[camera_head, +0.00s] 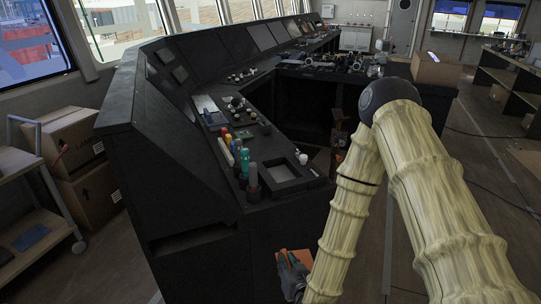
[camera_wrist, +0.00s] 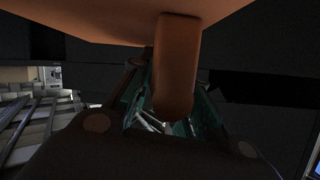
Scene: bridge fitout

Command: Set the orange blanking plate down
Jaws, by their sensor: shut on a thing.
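The orange blanking plate (camera_head: 303,257) shows as a small orange patch at the bottom of the head view, in front of the black console's near side. My gripper (camera_head: 289,263) is beside it, partly cut off by my arm. In the wrist view the plate (camera_wrist: 95,27) fills the top, with a thick rounded grip sticking out from it. My gripper (camera_wrist: 172,108) is shut on this grip, with a finger on each side. The plate's far side and what lies beneath it are hidden.
The black console (camera_head: 190,160) stands close by, with colored handles (camera_head: 238,157) and a square recessed frame (camera_head: 285,173) on its top. A trolley (camera_head: 35,215) and cardboard boxes (camera_head: 75,150) stand at left. The floor at right (camera_head: 400,220) has open room.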

